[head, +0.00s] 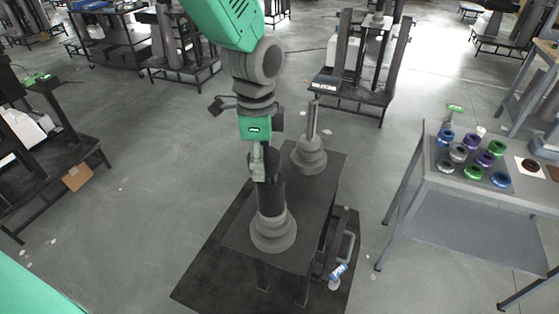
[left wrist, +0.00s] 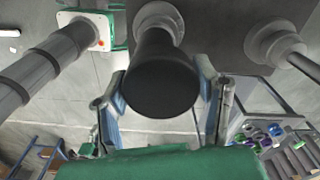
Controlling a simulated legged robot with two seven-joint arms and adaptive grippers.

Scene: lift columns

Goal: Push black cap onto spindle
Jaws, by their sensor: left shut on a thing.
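The black cap (head: 271,196) stands upright over the grey stepped base (head: 273,234) on the near part of a dark bench. In the left wrist view the cap (left wrist: 160,78) shows its round end toward the camera, with the light base (left wrist: 158,18) beyond it. The spindle under the cap is hidden, so I cannot tell how far down the cap sits. My left gripper (head: 264,170) is at the cap's top, its fingers (left wrist: 160,92) on either side, shut on it. A second, bare spindle (head: 312,120) stands farther back on its own grey base. My right gripper is not in view.
A grey table (head: 450,190) at right holds several coloured rings. A pipe frame with a small blue-and-white item (head: 338,271) is beside the bench (head: 240,240). A dark cart (head: 45,190) stands at left. Open floor lies left of the bench.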

